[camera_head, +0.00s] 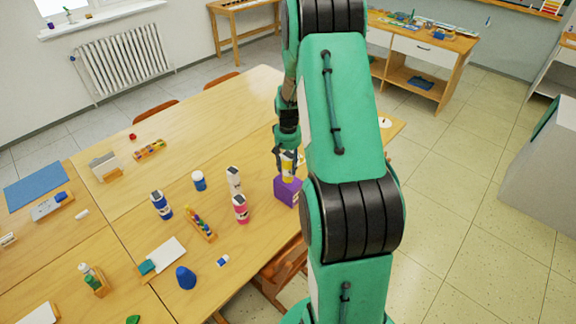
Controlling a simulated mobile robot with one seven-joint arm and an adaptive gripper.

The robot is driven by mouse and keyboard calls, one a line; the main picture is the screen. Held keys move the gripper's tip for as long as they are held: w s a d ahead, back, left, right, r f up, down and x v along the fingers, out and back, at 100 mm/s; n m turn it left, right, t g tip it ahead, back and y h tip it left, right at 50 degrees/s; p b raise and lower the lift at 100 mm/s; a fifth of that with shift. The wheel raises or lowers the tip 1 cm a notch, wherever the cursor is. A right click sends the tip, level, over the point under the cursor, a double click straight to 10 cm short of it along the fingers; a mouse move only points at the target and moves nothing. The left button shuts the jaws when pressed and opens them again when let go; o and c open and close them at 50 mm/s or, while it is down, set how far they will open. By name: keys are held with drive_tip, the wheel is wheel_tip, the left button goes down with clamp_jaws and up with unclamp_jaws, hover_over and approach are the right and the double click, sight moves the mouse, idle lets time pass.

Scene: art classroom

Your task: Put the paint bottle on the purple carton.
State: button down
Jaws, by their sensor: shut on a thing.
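A paint bottle (289,170) with a white and yellow body is upright in my gripper (287,155), which points down and is shut on it. The purple carton (287,193) stands on the table near its right edge, directly under the bottle. The bottle's lower end meets the carton's top in the picture; I cannot tell whether it rests on it or hovers just above. My own arm stands in front of the area to the right and hides part of the table there.
A white bottle (234,180), a pink bottle (240,210) and a blue bottle (161,205) stand left of the carton on the wooden table (218,120). A small blue jar (199,181) and a rack of small colourful items (201,224) are near them. The table behind is mostly clear.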

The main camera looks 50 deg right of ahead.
drive_tip(key=shift+f, duration=0.1)
drive_tip(key=c, duration=1)
unclamp_jaws()
wheel_tip(320, 180, up, 12)
drive_tip(key=shift+r+p, duration=0.15)
drive_tip(key=shift+p, duration=0.65)
